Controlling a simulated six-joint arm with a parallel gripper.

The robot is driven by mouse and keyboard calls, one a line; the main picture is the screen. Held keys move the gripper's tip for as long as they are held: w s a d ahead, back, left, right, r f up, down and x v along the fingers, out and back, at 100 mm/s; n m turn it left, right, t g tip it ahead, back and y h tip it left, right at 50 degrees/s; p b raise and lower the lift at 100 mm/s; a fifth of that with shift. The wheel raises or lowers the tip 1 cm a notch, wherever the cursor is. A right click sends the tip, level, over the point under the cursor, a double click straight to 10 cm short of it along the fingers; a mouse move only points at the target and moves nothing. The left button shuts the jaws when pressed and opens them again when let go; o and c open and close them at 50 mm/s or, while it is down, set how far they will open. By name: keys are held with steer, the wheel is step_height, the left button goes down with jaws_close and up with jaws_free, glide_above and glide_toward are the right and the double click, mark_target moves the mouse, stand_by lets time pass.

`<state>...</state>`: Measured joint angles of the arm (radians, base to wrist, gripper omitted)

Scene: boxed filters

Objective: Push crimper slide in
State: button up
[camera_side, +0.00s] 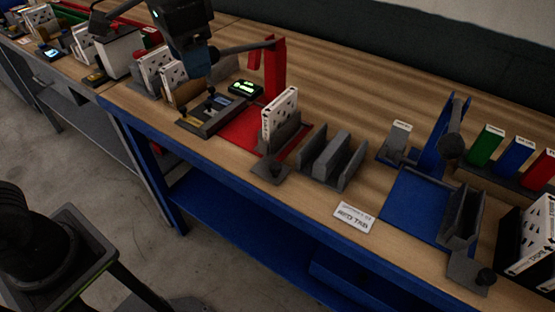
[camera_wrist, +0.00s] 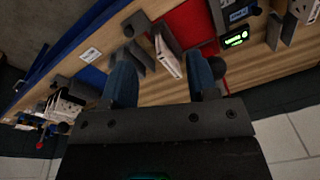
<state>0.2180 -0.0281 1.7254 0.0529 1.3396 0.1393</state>
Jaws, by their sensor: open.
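The red crimper station has a red mat (camera_side: 240,128) and a red post (camera_side: 275,70) with a dark lever. Its grey slide (camera_side: 283,133) holds an upright white patterned box (camera_side: 281,112). The slide's plate with a round dark knob (camera_side: 270,168) sticks out toward the bench's front edge. The wrist view also shows the knob (camera_wrist: 128,31), the box (camera_wrist: 168,58) and the red mat (camera_wrist: 195,22). My gripper (camera_side: 198,72) is up and left of this station in the side view. In the wrist view its blue fingers (camera_wrist: 160,55) are spread and empty.
A blue station (camera_side: 415,195) with its own empty slide and knob (camera_side: 485,278) stands to the right. A grey slotted block (camera_side: 333,158) and a RED TAB card (camera_side: 354,217) lie between. A lit display (camera_side: 245,88) and a grey control panel (camera_side: 212,113) stand left.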

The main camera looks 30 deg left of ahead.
steer(key=w+d+f+m+g+y, duration=0.1)
steer(key=w+d+f+m+g, duration=0.25)
steer(key=w+d, duration=0.5)
steer(key=m+g+y, duration=0.1)
steer(key=y, duration=0.1)
glide_toward(276, 165)
steer(key=x, duration=0.9)
jaws_close()
